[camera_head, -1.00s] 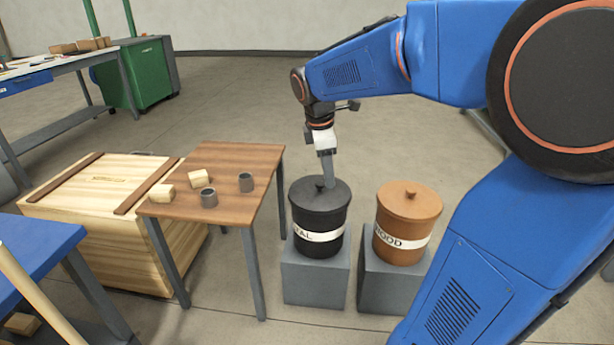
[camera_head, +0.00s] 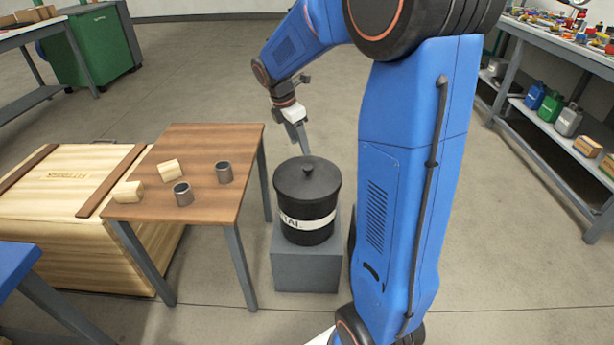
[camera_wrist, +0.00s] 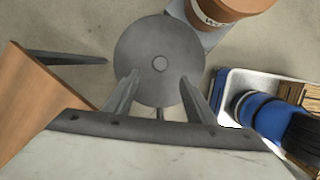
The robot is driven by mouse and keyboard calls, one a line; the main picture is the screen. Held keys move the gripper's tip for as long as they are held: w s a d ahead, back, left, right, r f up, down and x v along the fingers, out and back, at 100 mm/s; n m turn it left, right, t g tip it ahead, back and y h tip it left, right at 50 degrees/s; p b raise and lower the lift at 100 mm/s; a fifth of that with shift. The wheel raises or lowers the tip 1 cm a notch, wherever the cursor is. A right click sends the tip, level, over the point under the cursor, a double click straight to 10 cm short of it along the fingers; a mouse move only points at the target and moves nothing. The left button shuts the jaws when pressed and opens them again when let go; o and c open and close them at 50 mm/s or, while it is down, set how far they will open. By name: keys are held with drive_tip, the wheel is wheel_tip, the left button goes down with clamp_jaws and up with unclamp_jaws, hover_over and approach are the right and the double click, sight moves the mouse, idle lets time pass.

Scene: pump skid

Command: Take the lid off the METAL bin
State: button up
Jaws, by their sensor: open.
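The dark METAL bin (camera_head: 306,208) stands upright on a grey pedestal, with a white label band on its front. My gripper (camera_head: 304,150) points down just above and behind the lid in the head view. In the wrist view my gripper (camera_wrist: 158,82) is open, with its two fingers spread over the near part of the lid (camera_wrist: 160,42). Nothing is held.
A brown table (camera_head: 222,195) with two wooden blocks and two grey cylinders stands left of the bin. A large wooden crate (camera_head: 65,185) is farther left. The orange-brown WOOD bin (camera_wrist: 235,5) shows beside the METAL bin; my arm hides it in the head view.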

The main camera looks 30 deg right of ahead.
sight(307, 167)
drive_tip(key=x, duration=1)
drive_tip(key=shift+f, duration=0.15)
clamp_jaws()
